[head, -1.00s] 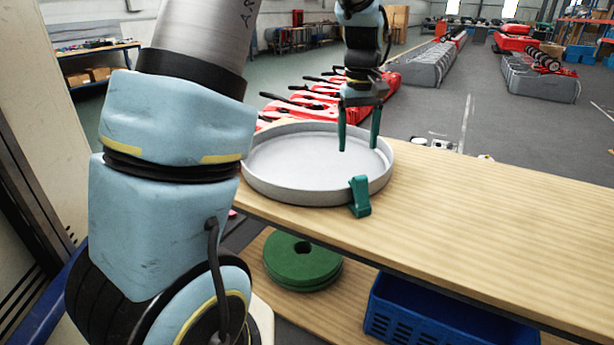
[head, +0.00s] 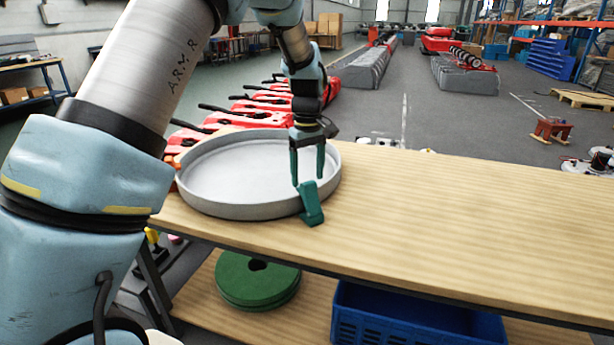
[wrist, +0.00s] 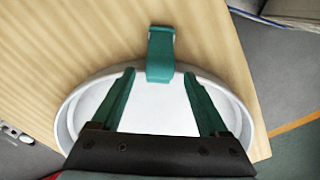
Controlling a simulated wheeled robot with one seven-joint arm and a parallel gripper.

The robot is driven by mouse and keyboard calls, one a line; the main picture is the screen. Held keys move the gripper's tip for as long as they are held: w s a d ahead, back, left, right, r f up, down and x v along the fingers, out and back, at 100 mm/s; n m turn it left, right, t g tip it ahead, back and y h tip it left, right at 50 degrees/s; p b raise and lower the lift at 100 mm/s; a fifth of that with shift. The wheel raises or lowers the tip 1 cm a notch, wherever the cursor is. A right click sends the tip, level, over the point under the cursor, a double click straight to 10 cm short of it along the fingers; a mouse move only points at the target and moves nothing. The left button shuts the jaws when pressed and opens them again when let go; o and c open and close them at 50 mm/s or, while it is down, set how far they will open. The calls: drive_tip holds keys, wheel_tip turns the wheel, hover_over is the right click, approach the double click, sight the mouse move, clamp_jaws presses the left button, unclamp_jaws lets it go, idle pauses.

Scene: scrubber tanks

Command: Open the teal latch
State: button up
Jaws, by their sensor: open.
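The teal latch (head: 311,204) sits on the near right rim of a round grey tank lid (head: 240,211) on the wooden table. It also shows in the wrist view (wrist: 161,54), where its lower part overlaps the rim. My gripper (head: 308,183) has teal fingers and points down just above and behind the latch. In the wrist view its fingers (wrist: 156,84) are spread apart with nothing between them, over the lid, and the latch lies just beyond their tips. Whether a finger touches the latch I cannot tell.
The wooden table (head: 450,215) is clear to the right of the lid. Green discs (head: 255,282) and a blue crate (head: 415,325) are on the shelf below. Red machines (head: 245,112) stand in a row behind the table.

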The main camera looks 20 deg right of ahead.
drive_tip(key=shift+f, duration=0.8)
drive_tip(key=shift+c, duration=0.3)
clamp_jaws()
idle(0.6)
